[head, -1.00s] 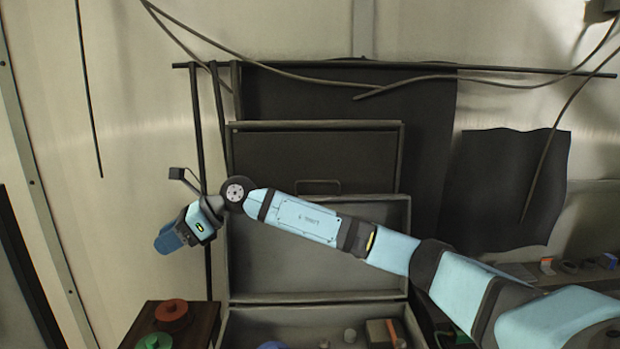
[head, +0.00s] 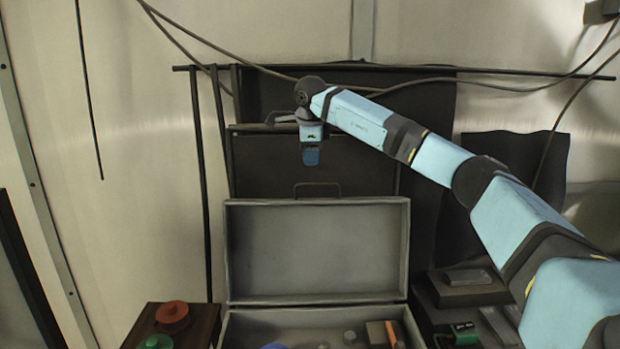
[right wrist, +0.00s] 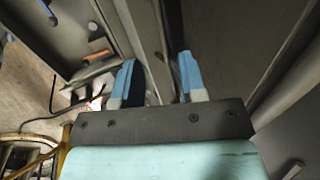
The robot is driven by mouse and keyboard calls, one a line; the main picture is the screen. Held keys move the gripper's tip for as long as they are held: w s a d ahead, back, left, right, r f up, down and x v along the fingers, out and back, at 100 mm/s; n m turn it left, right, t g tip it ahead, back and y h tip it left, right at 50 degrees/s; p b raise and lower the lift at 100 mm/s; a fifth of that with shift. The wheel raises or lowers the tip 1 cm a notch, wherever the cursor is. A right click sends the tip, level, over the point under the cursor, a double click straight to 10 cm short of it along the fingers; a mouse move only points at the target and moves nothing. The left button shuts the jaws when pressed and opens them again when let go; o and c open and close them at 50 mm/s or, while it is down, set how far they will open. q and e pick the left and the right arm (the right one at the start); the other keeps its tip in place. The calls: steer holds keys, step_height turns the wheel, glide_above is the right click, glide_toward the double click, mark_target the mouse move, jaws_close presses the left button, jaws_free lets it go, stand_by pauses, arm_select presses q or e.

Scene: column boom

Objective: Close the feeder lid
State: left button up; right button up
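The feeder lid (head: 318,250) is a grey panel standing raised at the back of an open grey feeder box (head: 228,335). A thin dark handle (head: 317,187) shows at the lid's top edge. My right gripper (head: 311,160) points down in the head view, just above the handle and apart from it in the picture; its depth relative to the lid is unclear. In the right wrist view, its two blue fingers (right wrist: 158,78) are spread apart with nothing clearly held between them. My left gripper is out of view.
An orange block (head: 378,333) and small parts lie in the box. A dark stand (head: 205,325) to the left holds a red round piece (head: 173,314) and a green one (head: 156,342). Cables (head: 170,40) hang along the wall behind. Dark trays stand right of the box.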

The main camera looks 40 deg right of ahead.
steer(key=p, duration=0.2)
glide_above(310, 199)
step_height(310, 199, down, 8)
steer(key=shift+d+f, duration=0.15)
steer(key=shift+w, duration=0.1)
jaws_close()
